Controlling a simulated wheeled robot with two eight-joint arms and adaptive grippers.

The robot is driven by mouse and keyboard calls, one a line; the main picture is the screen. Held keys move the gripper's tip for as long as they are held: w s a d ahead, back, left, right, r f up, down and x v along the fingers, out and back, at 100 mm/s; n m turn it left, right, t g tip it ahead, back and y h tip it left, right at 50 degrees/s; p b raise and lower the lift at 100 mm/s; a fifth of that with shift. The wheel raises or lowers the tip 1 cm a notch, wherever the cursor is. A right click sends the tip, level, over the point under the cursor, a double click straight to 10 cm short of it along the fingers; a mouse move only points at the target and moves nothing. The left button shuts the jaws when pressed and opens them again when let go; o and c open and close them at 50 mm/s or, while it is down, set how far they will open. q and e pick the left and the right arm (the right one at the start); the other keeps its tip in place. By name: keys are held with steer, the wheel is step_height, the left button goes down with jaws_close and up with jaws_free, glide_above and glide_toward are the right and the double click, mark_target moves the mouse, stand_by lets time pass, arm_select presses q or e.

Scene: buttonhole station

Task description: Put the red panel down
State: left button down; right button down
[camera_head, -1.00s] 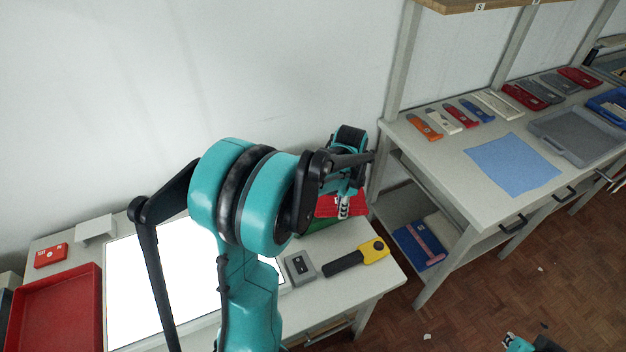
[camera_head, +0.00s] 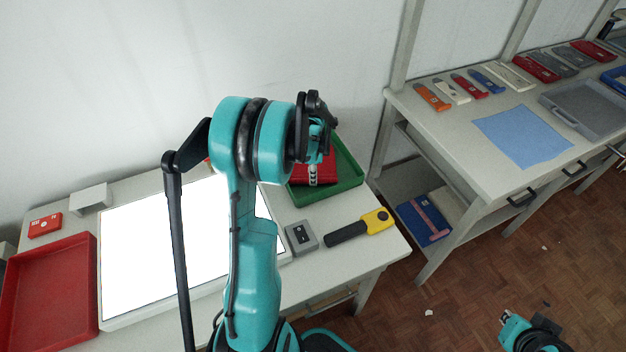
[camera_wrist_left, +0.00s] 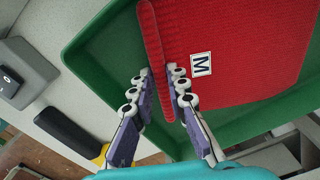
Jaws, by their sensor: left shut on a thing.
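The red panel (camera_head: 327,171), with a white label reading M, is in my left gripper (camera_head: 313,178). In the left wrist view the panel (camera_wrist_left: 235,50) has a raised ridge along one edge, and the fingers of my left gripper (camera_wrist_left: 160,90) are shut on that ridge. The panel is over the green tray (camera_head: 350,184), inside its outline; I cannot tell whether it touches the tray floor. The green tray (camera_wrist_left: 95,65) fills much of the wrist view. My right gripper (camera_head: 506,320) is low at the bottom right, over the floor; its jaws are too small to judge.
A grey box (camera_head: 301,238) and a yellow-black tool (camera_head: 360,228) lie in front of the green tray. A bright white light panel (camera_head: 140,250) and a red tray (camera_head: 48,290) are to the left. A second table (camera_head: 455,155) stands at right, across a gap.

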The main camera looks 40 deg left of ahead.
arm_select(q)
steer(key=shift+f, duration=0.3)
steer(key=shift+f, duration=0.1)
steer(key=shift+f, duration=0.15)
steer(key=c, duration=1.5)
jaws_free()
steer(key=shift+r, duration=0.2)
